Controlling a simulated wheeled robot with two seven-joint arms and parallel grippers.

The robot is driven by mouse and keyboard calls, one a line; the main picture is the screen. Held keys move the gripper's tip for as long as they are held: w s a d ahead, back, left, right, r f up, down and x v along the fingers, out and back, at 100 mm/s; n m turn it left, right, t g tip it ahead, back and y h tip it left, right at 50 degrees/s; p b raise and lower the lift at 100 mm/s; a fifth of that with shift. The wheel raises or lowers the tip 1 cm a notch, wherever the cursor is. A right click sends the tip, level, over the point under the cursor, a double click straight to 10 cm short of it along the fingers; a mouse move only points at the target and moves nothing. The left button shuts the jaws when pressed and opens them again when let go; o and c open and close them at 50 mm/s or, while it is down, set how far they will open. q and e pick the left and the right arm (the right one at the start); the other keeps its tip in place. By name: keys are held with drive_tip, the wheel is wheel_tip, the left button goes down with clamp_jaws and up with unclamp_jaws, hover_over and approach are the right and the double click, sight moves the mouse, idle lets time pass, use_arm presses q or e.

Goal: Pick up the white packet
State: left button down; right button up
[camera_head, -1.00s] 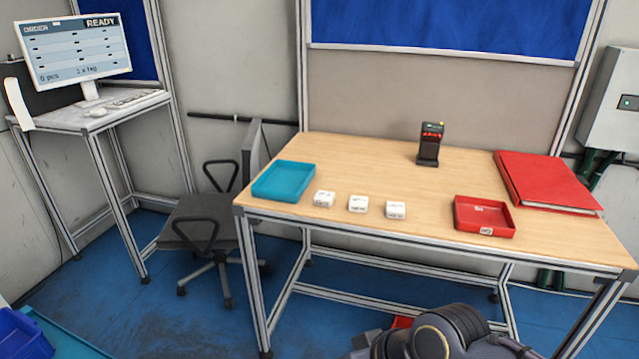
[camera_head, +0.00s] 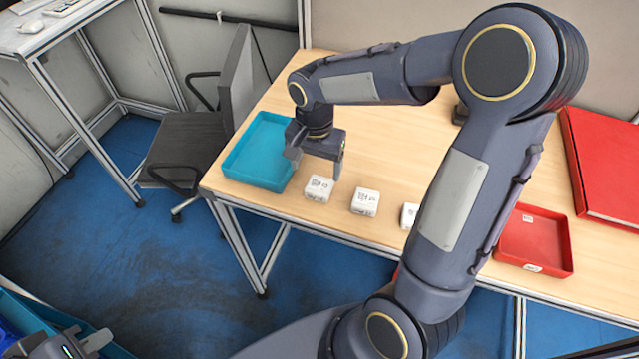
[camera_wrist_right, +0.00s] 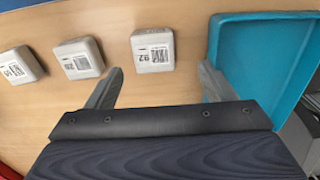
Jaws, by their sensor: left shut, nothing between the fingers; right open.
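Three small white packets with printed labels stand in a row near the table's front edge: the left packet (camera_head: 319,189), the middle packet (camera_head: 365,202) and the right packet (camera_head: 408,215), which my right arm partly hides. My right gripper (camera_head: 315,168) is open and empty, just above and behind the left packet, beside the blue tray. In the right wrist view the left packet (camera_wrist_right: 152,49) lies ahead of the open fingers, nearer the left finger in that picture. The middle packet (camera_wrist_right: 79,58) and right packet (camera_wrist_right: 18,66) lie farther left there. My left gripper (camera_head: 93,343) is shut and empty at the bottom left.
A blue tray (camera_head: 236,160) stands at the table's left end, close to the right gripper. A red tray (camera_head: 541,215) and a red binder (camera_head: 604,150) lie on the right. My right arm mostly hides the scanner. An office chair (camera_head: 195,150) stands left of the table.

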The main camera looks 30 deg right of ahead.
sight(319, 185)
drive_tip(key=f, duration=0.3)
drive_tip(key=s+f+p, duration=0.1)
drive_tip(key=shift+d+f, duration=0.25)
drive_tip(key=shift+f, duration=0.1)
drive_tip(key=shift+w+f, duration=0.15)
drive_tip(key=shift+f, duration=0.4)
drive_tip(key=c, duration=1.2)
